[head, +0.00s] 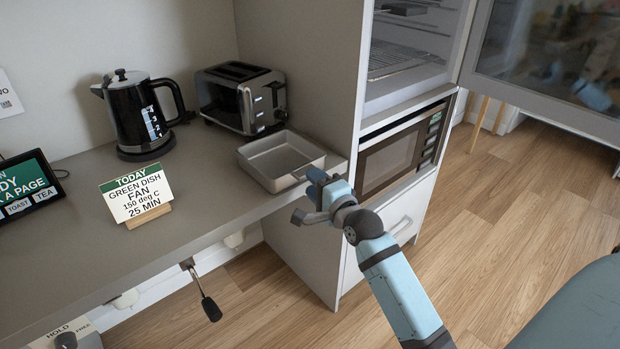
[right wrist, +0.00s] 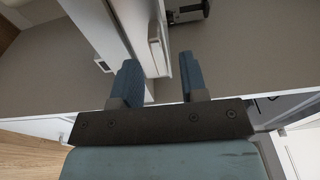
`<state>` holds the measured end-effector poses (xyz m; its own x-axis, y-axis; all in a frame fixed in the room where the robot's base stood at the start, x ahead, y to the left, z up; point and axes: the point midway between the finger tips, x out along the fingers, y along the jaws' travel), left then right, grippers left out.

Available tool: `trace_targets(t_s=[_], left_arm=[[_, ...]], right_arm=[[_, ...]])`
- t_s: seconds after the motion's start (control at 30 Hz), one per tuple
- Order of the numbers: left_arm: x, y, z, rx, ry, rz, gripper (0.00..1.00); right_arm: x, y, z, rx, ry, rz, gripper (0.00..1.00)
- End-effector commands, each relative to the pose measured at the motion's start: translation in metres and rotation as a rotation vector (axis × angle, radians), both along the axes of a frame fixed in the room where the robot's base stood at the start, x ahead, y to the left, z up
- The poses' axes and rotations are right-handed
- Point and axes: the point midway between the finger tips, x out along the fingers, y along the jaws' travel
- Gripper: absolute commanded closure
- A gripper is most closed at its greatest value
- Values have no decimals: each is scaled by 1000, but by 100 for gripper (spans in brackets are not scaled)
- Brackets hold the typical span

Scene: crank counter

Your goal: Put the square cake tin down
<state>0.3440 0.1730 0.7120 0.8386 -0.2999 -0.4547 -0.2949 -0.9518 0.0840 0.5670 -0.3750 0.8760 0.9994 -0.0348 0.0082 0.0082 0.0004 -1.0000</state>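The square cake tin (head: 268,171) is a shallow, light grey tin. It sits flat on the counter at its right end, in front of the toaster and beside the tall cabinet. My right gripper (head: 316,196) is at the tin's near right side, by its handle. In the right wrist view, the two blue fingers (right wrist: 160,86) stand apart. A pale rim or handle (right wrist: 156,48) shows between them, with gaps visible, so the gripper looks open. Whether either finger touches the tin cannot be told. My left gripper is not in view.
A toaster (head: 240,97) and black kettle (head: 137,118) stand behind on the counter (head: 72,235). A sign card (head: 137,192) and a tablet (head: 27,186) are at left. A crank (head: 207,300) hangs below the front edge. An open oven (head: 405,50) is at right.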

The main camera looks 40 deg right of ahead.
Motion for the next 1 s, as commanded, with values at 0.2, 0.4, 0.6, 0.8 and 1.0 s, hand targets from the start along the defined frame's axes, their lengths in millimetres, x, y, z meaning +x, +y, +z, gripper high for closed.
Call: trace_targets(t_s=[0.2,0.4,0.6,0.8,1.0], left_arm=[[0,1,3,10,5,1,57],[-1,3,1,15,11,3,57],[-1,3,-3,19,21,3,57],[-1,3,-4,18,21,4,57],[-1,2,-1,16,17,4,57]], right_arm=[[-49,2,0,-1,4,0,60],[-81,3,0,0,2,1,60],[-96,8,-5,-30,13,9,60],[-117,63,-57,-445,145,139,60],[-171,145,-125,-1068,231,414,60]])
